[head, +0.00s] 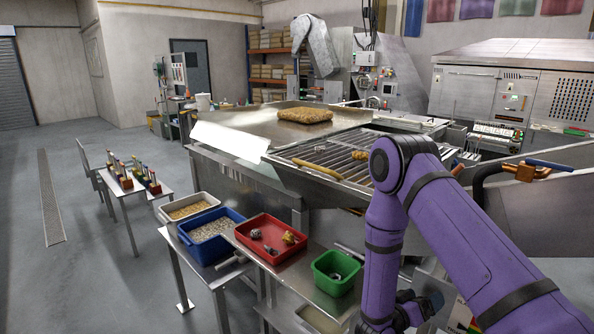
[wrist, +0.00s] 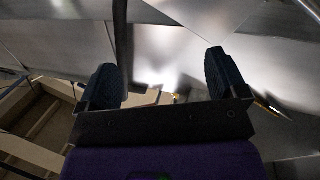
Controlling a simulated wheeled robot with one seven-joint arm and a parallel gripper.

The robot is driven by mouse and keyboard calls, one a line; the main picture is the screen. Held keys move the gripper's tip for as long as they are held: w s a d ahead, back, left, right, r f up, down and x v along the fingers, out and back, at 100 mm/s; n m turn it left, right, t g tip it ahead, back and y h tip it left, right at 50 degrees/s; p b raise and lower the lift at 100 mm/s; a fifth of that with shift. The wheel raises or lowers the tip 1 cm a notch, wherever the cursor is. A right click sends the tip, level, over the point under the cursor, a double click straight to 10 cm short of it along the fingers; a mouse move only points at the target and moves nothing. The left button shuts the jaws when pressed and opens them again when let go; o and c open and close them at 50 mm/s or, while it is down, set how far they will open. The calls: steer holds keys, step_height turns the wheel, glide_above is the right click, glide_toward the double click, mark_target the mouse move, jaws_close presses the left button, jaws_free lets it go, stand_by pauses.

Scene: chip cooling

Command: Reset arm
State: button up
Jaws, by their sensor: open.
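My purple arm (head: 448,217) comes in from the lower right of the head view and bends down at the elbow. My gripper (wrist: 164,80) shows in the wrist view with its two dark fingers wide apart and nothing between them. In the head view the end of my arm is low at the bottom right, by the metal table, and its fingertips cannot be made out clearly. The wrist view shows metal surfaces beyond the fingers.
A green bin (head: 337,272), a red tray (head: 270,238), a blue bin (head: 211,235) and a white bin (head: 189,208) stand along the metal tables left of my arm. A metal machine with a slatted grate (head: 341,163) stands behind.

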steer(key=s+d+r+m+g+y, duration=0.15)
steer(key=s+r+g, duration=0.25)
steer(key=r, duration=0.5)
steer(key=s+d+r+g+y, duration=0.1)
steer(key=s+d+r+g, duration=0.2)
steer(key=r, duration=0.5)
steer(key=s+d+r+m+g+y, duration=0.1)
steer(key=s+r+g, duration=0.35)
steer(key=r, duration=0.45)
steer(key=s+a+r+n+t+y, duration=0.3)
steer(key=s+a+r+t+y, duration=0.1)
steer(key=s+a+r+y, duration=0.1)
steer(key=s+a+r+n+t+y, duration=0.3)
steer(key=s+r+y, duration=0.4)
steer(key=s+r, duration=0.3)
steer(key=shift+s+a+n+t, duration=0.35)
steer(key=shift+s+a+n, duration=0.35)
steer(key=shift+a, duration=0.15)
steer(key=shift+y, duration=0.25)
